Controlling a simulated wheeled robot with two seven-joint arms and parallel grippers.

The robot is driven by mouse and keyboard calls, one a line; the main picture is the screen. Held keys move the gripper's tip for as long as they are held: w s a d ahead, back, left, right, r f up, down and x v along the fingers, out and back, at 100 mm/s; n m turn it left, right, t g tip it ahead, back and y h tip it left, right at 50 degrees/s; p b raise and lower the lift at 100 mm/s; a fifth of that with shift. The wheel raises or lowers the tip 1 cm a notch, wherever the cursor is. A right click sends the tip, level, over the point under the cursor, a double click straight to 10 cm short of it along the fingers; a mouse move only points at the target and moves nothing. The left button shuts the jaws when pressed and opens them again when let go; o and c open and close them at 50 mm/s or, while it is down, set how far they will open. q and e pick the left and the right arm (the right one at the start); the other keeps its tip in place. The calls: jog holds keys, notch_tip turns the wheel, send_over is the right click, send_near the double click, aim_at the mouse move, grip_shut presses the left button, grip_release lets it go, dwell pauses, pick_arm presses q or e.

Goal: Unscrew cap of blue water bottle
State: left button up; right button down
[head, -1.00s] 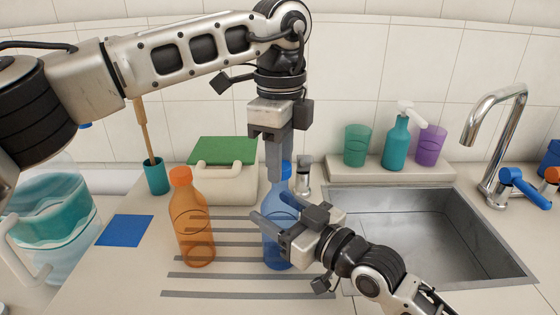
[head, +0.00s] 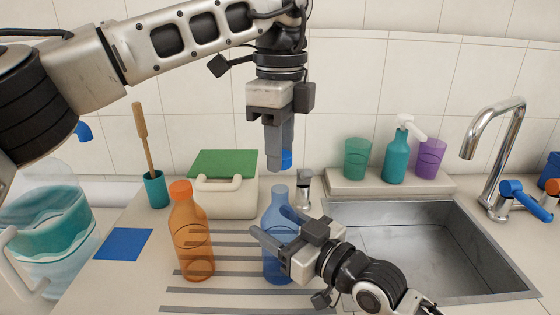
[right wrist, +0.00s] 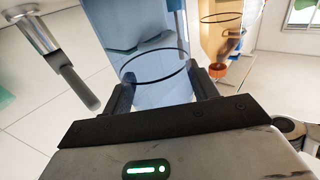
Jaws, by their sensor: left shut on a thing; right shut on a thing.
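The blue water bottle (head: 277,205) stands upright on the counter, and its neck shows bare at the top. It also shows in the right wrist view (right wrist: 150,60). My right gripper (head: 268,225) is shut on the bottle's body, with a finger on each side. My left gripper (head: 279,160) points down above the bottle and is shut on the blue cap (head: 286,159). The cap is apart from the bottle, a clear gap above its neck, and is partly hidden by the fingers.
An orange bottle (head: 190,235) with an orange cap stands left of the blue one. A cream container with a green top (head: 222,165) is behind. The metal sink (head: 420,240) and faucet (head: 492,130) are at right. A large teal jug (head: 50,230) is at far left.

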jog(key=shift+c, duration=1.8)
grip_release()
